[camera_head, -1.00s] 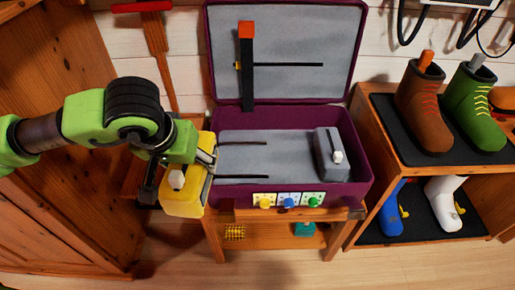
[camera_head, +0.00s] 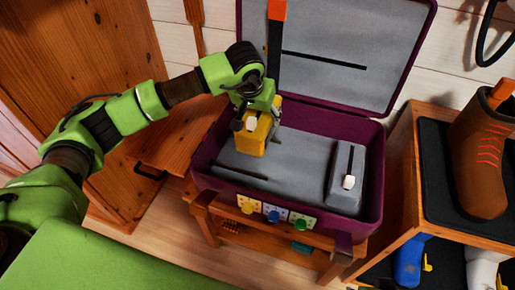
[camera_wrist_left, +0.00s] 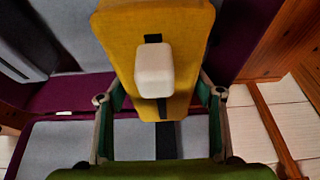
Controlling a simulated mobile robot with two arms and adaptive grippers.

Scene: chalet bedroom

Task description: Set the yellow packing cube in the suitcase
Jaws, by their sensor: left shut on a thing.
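The yellow packing cube (camera_head: 253,138) has a pale knob on its side and is held upright at the left back part of the open purple suitcase (camera_head: 372,165). My left gripper (camera_head: 262,108) is shut on it from above. In the left wrist view the yellow cube (camera_wrist_left: 185,50) sits between the two fingers, with its pale knob towards the camera. I cannot tell whether its bottom touches the grey suitcase lining (camera_head: 300,165). My right gripper is out of view.
A grey packing cube (camera_head: 345,185) with a pale knob stands at the suitcase's right end. The raised lid (camera_head: 335,50) is behind, with an orange-tipped dark bar (camera_head: 275,45). A boot shelf (camera_head: 407,140) stands to the right. The middle of the suitcase floor is clear.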

